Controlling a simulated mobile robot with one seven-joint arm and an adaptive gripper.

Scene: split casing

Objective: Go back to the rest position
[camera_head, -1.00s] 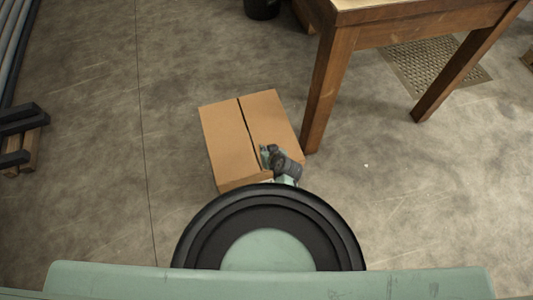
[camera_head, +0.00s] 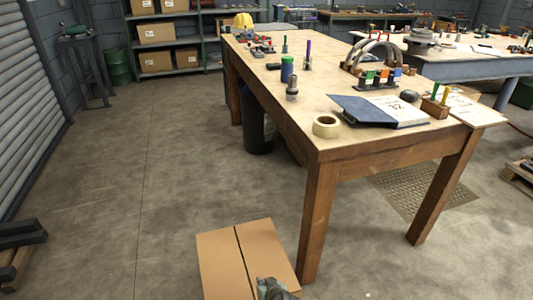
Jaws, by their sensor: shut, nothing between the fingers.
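My gripper (camera_head: 272,288) shows only in part at the bottom edge of the head view, over the right front part of a closed cardboard box (camera_head: 222,262). The box stands on the floor beside the near leg of the wooden table. Its fingers are small and blurred here, with nothing seen held between them. Whether the gripper touches the box cannot be told. The rest of my arm is below the frame.
The wooden table (camera_head: 310,142) stands right of the box, with a tape roll (camera_head: 326,125), an open book (camera_head: 380,111) and several tools on it. A dark bin (camera_head: 257,125) stands under it. Shelves (camera_head: 180,42) line the back.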

